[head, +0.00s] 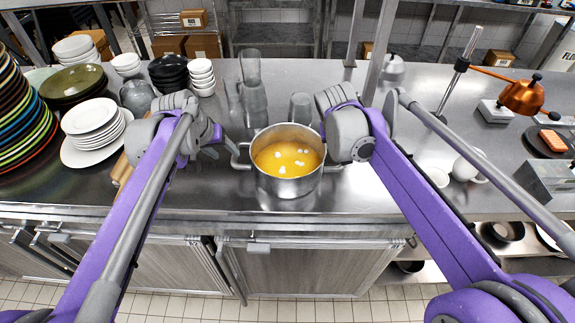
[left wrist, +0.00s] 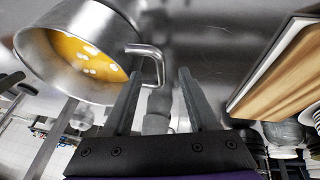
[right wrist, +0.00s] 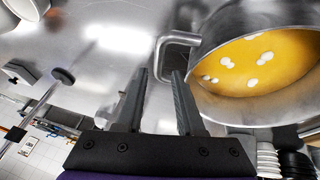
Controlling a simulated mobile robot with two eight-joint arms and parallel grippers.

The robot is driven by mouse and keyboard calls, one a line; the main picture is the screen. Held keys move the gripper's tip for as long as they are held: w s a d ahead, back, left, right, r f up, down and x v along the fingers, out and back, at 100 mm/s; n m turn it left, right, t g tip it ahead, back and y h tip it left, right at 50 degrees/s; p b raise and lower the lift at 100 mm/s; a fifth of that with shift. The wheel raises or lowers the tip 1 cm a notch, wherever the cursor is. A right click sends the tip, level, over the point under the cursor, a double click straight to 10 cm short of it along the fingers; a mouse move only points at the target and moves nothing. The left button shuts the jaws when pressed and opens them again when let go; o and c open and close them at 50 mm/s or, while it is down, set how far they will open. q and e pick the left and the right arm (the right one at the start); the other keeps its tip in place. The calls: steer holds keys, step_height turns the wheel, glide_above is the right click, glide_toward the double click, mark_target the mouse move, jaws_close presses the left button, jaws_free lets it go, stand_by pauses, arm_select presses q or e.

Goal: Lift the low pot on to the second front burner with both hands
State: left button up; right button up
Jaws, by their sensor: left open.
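A low steel pot (head: 262,180) with yellow soup and white pieces stands upright on the steel counter, near its front edge. My left gripper (head: 222,146) is open at the pot's left side. In the left wrist view, the pot's loop handle (left wrist: 158,62) lies just ahead of the open fingertips (left wrist: 160,75). In the head view my right gripper is mostly hidden behind its arm. The right wrist view shows its fingers (right wrist: 160,75) apart, with the other loop handle (right wrist: 165,50) just beyond the tips. I cannot make out a burner in any view.
Plate stacks (head: 92,118) and bowls (head: 201,75) stand at the left. A wooden board (left wrist: 285,75) lies beside my left gripper. Glasses (head: 300,108) stand behind the pot.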

mark_target(235, 161)
arm_select(q)
steer(key=x, duration=1.1)
steer(key=shift+r, duration=0.1)
arm_select(e)
steer(key=x, duration=1.1)
steer(key=shift+d+r, duration=0.1)
arm_select(q)
steer(key=c, duration=0.5)
arm_select(e)
steer(key=c, duration=0.5)
arm_select(q)
steer(key=shift+c, duration=0.9)
arm_select(e)
jaws_close()
arm_select(q)
jaws_close()
arm_select(e)
steer(key=shift+d, duration=0.1)
